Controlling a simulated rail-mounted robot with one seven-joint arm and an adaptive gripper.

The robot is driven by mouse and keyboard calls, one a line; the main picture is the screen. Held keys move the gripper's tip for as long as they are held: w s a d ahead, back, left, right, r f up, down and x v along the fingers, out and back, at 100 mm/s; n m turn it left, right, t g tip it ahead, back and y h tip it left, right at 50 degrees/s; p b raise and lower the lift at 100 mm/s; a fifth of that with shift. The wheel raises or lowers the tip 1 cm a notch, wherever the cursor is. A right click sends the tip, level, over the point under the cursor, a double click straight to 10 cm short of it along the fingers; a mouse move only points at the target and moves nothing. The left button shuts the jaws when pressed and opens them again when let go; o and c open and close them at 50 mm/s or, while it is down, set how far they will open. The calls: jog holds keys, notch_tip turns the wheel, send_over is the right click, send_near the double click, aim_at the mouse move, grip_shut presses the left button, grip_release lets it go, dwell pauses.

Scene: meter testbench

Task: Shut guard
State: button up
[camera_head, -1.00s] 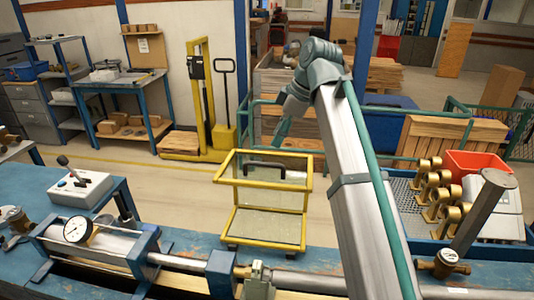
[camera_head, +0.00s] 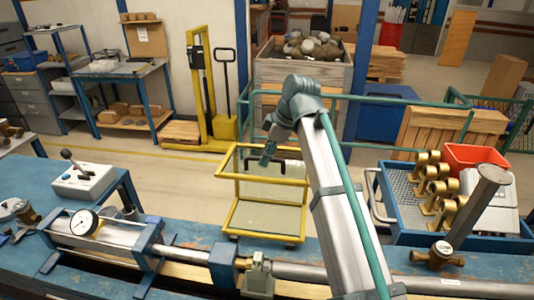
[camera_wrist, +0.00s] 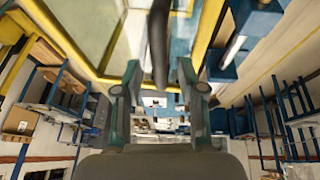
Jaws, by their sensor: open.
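The guard is a yellow frame (camera_head: 262,235) with clear panels, standing raised at the far edge of the blue bench (camera_head: 185,237). Its dark handle (camera_head: 293,165) is on the upper panel. My gripper (camera_head: 266,160) is at that upper panel, beside the handle in the head view. In the wrist view, the open fingers of my gripper (camera_wrist: 157,75) point toward the dark handle (camera_wrist: 158,42), which runs between the fingertips. The yellow frame (camera_wrist: 203,35) lies on both sides there. Whether the fingers touch the handle I cannot tell.
On the bench are a dial gauge (camera_head: 84,222) over a metal tube, a control box with a lever (camera_head: 84,180), and a clamp (camera_head: 258,277). A blue tray (camera_head: 393,225) of brass fittings stands at right. Green railing (camera_head: 400,100) is behind the guard.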

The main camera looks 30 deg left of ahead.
grip_shut()
jog(key=shift+s, duration=0.1)
